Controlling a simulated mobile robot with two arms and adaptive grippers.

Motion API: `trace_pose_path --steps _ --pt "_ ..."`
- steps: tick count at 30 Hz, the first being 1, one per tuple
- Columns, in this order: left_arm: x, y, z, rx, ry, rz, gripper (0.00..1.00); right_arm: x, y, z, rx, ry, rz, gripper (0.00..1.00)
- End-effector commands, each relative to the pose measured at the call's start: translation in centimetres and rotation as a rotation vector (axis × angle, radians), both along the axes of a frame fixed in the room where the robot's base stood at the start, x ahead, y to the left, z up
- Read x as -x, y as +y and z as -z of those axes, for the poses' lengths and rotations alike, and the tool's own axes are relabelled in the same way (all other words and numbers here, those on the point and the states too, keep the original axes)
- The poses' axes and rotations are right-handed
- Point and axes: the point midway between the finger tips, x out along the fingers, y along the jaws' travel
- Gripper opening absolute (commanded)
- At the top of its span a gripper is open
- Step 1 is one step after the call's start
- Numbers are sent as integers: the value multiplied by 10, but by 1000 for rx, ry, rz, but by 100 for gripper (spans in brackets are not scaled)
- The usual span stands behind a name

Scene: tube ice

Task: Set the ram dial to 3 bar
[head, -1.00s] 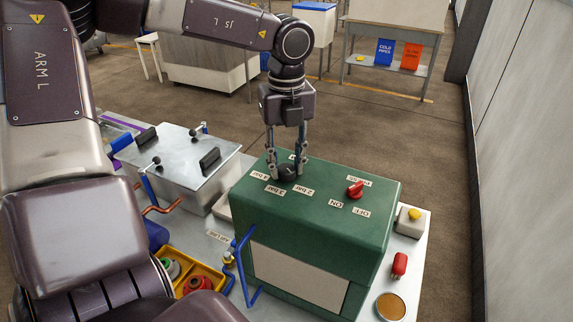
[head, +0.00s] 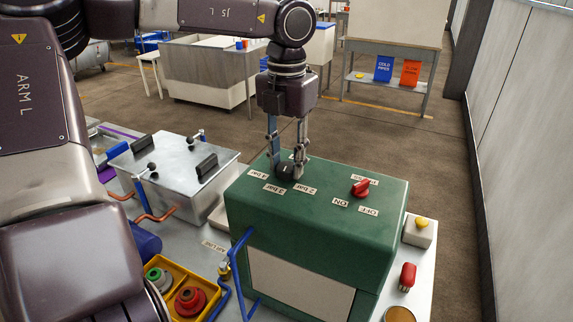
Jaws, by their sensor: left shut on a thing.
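The ram dial (head: 285,171) is a small dark knob on top of the green machine box (head: 236,212). Labels around it read 4 bar (head: 258,175), 3 bar (head: 274,188) and 2 bar (head: 305,190); another label behind is mostly hidden. My left gripper (head: 286,172) points straight down from above and is shut on the dial, one finger on each side. The fingers partly hide the dial, and I cannot tell which label its pointer faces. My right gripper is not in view.
A red ON/OFF switch (head: 361,187) sits right of the dial on the same box. A yellow button box (head: 419,232) stands at the right. A steel lidded tank (head: 172,170) stands left, and a yellow tray (head: 210,286) with red and green parts is in front.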

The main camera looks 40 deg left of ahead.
Motion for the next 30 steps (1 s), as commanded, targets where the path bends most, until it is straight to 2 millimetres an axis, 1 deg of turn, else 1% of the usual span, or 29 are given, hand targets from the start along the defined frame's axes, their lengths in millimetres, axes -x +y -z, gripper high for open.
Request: trace_pose_path --steps 4,10,27,28,30 --pt "-1 0 -1 0 -4 80 5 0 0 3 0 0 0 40" --pt "-1 0 -1 -1 -4 146 5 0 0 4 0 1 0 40" --pt "-1 1 -2 -1 -4 173 5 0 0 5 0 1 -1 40" --pt "-1 1 -2 -1 -4 172 33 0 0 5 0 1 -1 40" --pt "-1 0 -2 -1 -4 172 40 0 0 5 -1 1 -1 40"
